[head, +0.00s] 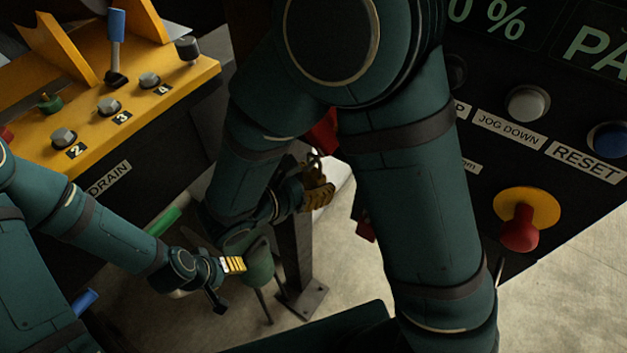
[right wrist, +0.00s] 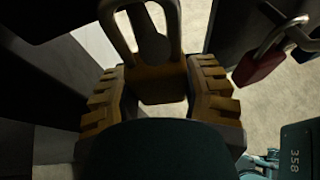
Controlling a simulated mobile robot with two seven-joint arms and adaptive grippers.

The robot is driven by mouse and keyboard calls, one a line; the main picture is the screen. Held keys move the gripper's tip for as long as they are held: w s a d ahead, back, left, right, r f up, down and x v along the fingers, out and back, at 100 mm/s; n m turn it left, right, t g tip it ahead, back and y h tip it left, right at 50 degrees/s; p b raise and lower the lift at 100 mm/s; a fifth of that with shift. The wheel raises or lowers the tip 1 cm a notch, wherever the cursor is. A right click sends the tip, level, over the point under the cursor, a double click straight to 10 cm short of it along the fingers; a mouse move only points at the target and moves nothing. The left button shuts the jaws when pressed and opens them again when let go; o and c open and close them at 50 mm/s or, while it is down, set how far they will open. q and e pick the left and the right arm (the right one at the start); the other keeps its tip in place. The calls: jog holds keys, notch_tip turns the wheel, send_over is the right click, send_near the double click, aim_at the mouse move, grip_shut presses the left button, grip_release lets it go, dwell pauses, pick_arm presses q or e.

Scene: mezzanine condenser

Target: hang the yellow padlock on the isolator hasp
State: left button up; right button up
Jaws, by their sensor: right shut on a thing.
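My right gripper (head: 318,190) is shut on the yellow padlock (right wrist: 160,88), which shows between the ribbed yellow pads in the right wrist view. The padlock's shackle (right wrist: 172,35) points up, away from the palm. In the head view the padlock is hard to make out beside the fingers. I cannot clearly see the isolator hasp; my right arm covers much of that area. My left gripper (head: 233,265) is low at the left, near a dark green cone-shaped thing (head: 259,266); whether its fingers are open or shut is unclear.
A red padlock (right wrist: 258,67) hangs by its shackle at the upper right of the right wrist view. A yellow panel (head: 140,110) with knobs stands left. A dark panel with a red emergency button (head: 520,232) stands right. A post (head: 295,260) stands on the floor between.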

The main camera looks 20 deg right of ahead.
dwell(0.4)
jog(key=o, duration=1.3)
jog(key=v, duration=1.2)
